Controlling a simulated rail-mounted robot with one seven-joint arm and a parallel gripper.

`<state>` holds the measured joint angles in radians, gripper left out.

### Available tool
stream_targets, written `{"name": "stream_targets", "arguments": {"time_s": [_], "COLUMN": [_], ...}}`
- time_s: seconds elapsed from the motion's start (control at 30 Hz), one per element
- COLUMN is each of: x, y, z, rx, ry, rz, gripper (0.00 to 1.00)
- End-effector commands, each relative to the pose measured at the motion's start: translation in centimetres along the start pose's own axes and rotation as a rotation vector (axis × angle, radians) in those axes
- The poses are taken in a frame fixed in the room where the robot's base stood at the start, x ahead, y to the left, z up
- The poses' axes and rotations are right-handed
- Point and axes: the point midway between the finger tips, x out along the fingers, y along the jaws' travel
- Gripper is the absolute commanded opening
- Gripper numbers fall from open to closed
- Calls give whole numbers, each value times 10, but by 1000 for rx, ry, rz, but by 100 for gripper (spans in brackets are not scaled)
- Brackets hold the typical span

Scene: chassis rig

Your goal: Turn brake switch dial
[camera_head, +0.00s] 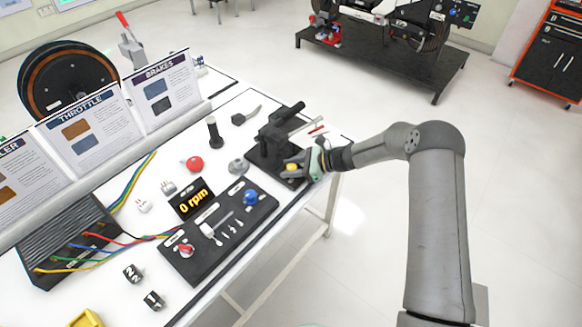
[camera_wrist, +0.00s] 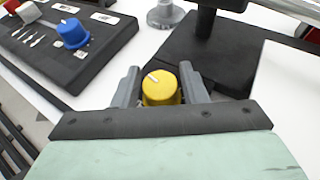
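A yellow dial (camera_wrist: 161,88) with a white pointer line sits between the two fingers of my gripper (camera_wrist: 160,84) in the wrist view. The pointer line leans to the upper left. One finger stands on each side of the dial, very close to it. I cannot tell whether they press on it. In the head view the yellow dial (camera_head: 292,167) shows at the front corner of the black brake rig (camera_head: 270,150), beside my gripper (camera_head: 303,165). The lower part of the dial is hidden by my gripper in the wrist view.
A black panel (camera_head: 245,232) with a blue dial (camera_head: 250,197), a red dial (camera_head: 185,250) and small switches lies to the left. An orange "0 rpm" display (camera_head: 195,198) stands behind it. The brake rig's upright parts rise just beyond my gripper.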

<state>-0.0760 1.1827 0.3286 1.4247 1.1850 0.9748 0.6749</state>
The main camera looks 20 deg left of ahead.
Motion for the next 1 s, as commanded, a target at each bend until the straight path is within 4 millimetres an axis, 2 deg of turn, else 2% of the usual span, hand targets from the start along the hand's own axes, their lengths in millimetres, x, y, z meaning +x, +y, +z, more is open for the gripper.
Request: {"name": "stream_targets", "arguments": {"time_s": [0.03,0.1,0.13,0.3,0.6,0.9,0.93,0.97,1.0], "x": [0,0,0,0,0,-1,-1,-1,-1], "y": [0,0,0,0,-1,-1,-1,-1,-1], "z": [0,0,0,-1,-2,0,0,0,0], "rx": [0,0,0,10,87,91,91,91,91], "ry": [0,0,0,-3,-3,1,1,1,1], "rz": [0,0,0,-22,-209,-221,-221,-220,-220], "gripper": [31,11,7,7,7,7,33,39,39]}}
